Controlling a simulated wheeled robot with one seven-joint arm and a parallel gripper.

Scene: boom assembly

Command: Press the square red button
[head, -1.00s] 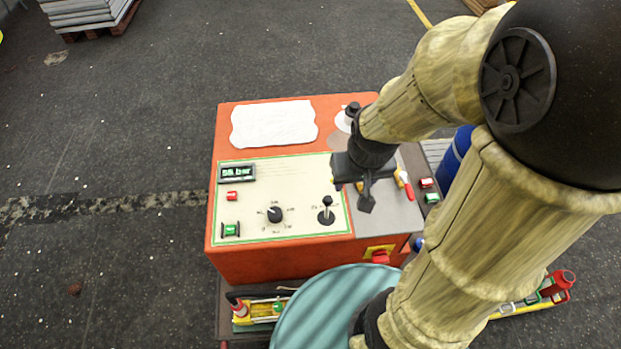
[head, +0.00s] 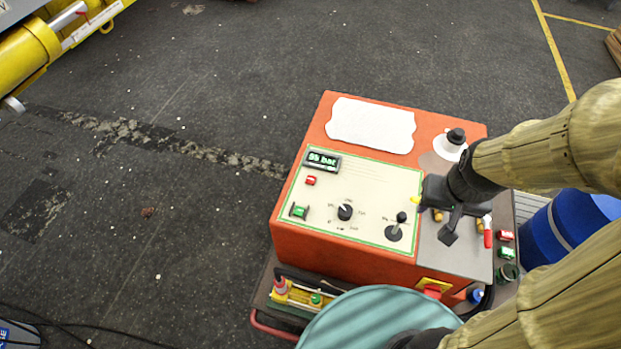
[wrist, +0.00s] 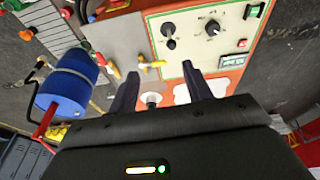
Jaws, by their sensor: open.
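An orange console carries a cream panel (head: 345,225) with a green border. A small red button (head: 311,181) sits below the panel's display; it also shows in the wrist view (wrist: 242,43). Another small red button (head: 505,236) is on the side strip right of the console, above a green one. I cannot tell for certain which counts as the square one. My gripper (head: 449,228) hangs over the grey plate at the console's right, apart from both buttons. In the wrist view my gripper (wrist: 160,69) has its two black fingers apart with nothing held between them.
The panel holds a display (head: 323,160), a green switch (head: 299,211), a dial (head: 345,211) and an upright joystick (head: 396,227). A blue drum (head: 580,230) is at right. Open floor lies left of the console.

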